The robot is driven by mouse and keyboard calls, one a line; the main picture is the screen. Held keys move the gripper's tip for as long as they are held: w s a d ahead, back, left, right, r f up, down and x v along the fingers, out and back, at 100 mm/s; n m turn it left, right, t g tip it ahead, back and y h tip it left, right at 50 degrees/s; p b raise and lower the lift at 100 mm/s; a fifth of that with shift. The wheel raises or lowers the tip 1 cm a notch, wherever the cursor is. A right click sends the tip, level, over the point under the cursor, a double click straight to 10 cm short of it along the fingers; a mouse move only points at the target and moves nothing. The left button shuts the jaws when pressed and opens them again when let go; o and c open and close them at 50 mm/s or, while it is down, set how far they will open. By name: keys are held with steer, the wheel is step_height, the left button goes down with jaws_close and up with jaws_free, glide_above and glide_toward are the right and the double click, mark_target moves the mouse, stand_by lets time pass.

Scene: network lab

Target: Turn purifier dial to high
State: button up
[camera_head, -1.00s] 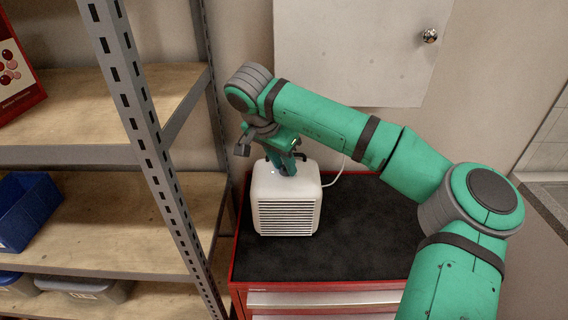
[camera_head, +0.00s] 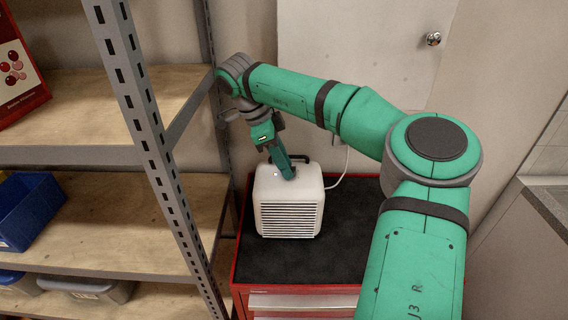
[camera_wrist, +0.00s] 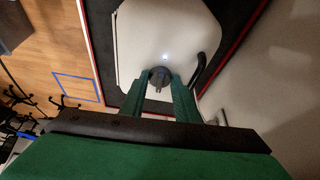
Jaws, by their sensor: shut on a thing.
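The white purifier (camera_head: 287,205) with a slatted front stands on the black top of a red cabinet. Its top also shows in the wrist view (camera_wrist: 140,38). The dark round dial (camera_wrist: 160,74) sits on that top, with a small white light beside it. My gripper (camera_wrist: 174,84) is over the purifier's top, its two green fingers shut on the dial from both sides. In the head view my gripper (camera_head: 291,172) reaches down at a tilt and hides the dial. The dial's setting marks cannot be read.
A metal shelf rack (camera_head: 150,125) stands close on the left, near my arm's bend, with a blue bin (camera_head: 30,212) on it. A black handle (camera_head: 326,154) rises at the purifier's back. A white cable (camera_head: 345,172) runs behind. The cabinet top (camera_head: 340,240) is clear at right.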

steer(key=shift+m+g, duration=0.3)
steer(key=shift+m, duration=0.3)
steer(key=shift+w, duration=0.1)
steer(key=o, duration=1)
steer(key=shift+o, duration=0.2)
steer(key=v, duration=1)
steer(key=shift+r, duration=0.3)
